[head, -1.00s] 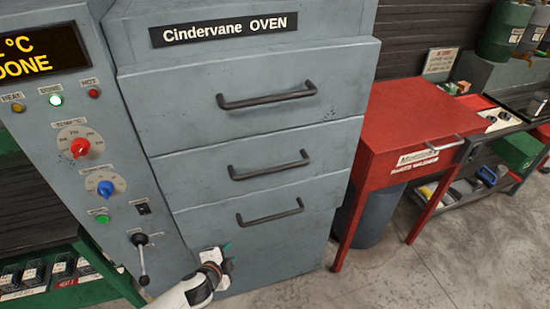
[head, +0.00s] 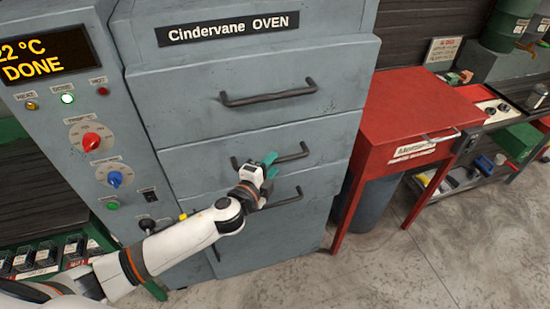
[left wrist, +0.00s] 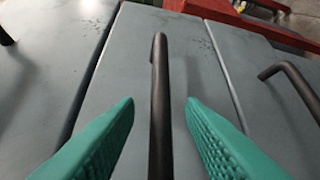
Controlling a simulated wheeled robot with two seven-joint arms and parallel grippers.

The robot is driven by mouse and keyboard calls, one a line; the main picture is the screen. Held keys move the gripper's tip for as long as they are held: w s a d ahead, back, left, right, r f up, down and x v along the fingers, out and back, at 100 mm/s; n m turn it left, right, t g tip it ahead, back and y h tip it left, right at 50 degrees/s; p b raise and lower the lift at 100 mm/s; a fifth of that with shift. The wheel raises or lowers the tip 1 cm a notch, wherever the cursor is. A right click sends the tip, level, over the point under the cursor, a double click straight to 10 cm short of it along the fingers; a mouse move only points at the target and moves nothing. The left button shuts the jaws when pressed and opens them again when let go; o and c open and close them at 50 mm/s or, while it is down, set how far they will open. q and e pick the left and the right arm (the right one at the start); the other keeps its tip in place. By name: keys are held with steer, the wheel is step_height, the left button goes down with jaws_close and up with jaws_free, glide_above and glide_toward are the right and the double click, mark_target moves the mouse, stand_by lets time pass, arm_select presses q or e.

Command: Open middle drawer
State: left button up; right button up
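The grey oven has three stacked drawers, each with a dark bar handle, and all look shut. The middle drawer (head: 318,135) has its handle (head: 290,156) partly behind my left gripper (head: 269,165). In the left wrist view, the open green fingers (left wrist: 160,118) stand one on each side of the middle drawer's handle (left wrist: 158,85), with gaps on both sides. I cannot tell how deep the handle lies between them. My right gripper is not in view.
The top drawer's handle (head: 268,94) is above and the bottom drawer's handle (head: 285,199) just below my gripper. A control panel (head: 90,130) with knobs stands left. A red table (head: 420,105) stands right. The floor at lower right is clear.

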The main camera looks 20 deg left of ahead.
arm_select(q)
steer(key=shift+x, duration=1.3)
jaws_close()
